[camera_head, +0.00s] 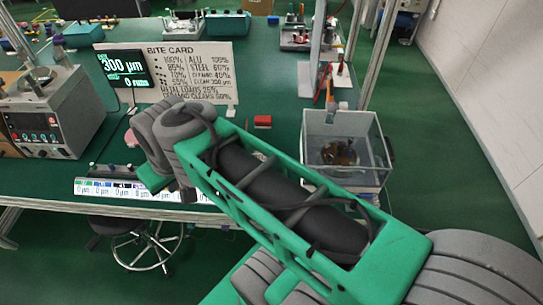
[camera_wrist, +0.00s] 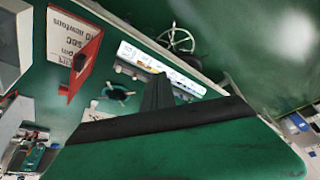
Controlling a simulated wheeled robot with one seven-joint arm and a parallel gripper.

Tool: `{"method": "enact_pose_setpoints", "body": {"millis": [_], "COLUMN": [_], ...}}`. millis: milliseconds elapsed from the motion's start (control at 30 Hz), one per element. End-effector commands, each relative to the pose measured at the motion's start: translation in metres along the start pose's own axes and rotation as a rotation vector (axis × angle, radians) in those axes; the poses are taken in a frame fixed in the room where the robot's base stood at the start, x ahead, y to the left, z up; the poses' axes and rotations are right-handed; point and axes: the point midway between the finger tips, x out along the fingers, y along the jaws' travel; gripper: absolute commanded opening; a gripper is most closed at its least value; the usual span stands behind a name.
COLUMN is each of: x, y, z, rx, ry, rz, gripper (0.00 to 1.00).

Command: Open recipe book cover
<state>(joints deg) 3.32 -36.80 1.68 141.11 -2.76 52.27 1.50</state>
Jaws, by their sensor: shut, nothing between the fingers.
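The recipe book (camera_wrist: 72,42) is in the upper left of the wrist view. It shows a white printed page and a red cover (camera_wrist: 88,62) that seems tilted up along its right side, with a small dark knob on it. I cannot tell its exact angle. My gripper (camera_wrist: 158,80) is in the middle of the wrist view, its dark fingers shut and empty. It is apart from the book, to its right in that picture. In the head view my arm hides the gripper, and I cannot make out the book for certain.
A small red block (camera_head: 262,121) lies on the green bench, left of a clear-walled box (camera_head: 341,125). A BITE CARD sign (camera_head: 190,75) and a display (camera_head: 125,69) stand behind my arm. A machine (camera_head: 55,110) is at left; a stool (camera_head: 150,243) is below the bench.

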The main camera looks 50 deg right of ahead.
Motion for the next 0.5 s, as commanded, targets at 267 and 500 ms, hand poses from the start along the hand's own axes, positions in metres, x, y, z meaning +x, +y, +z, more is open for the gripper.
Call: {"method": "enact_pose_setpoints", "body": {"millis": [267,500], "x": [0.024,0.023], "y": [0.114,0.252], "z": [-0.024,0.029], "rx": [0.398,0.747], "ry": [-0.131,-0.173], "rz": [-0.085,-0.200], "gripper": [0.00,0.00]}}
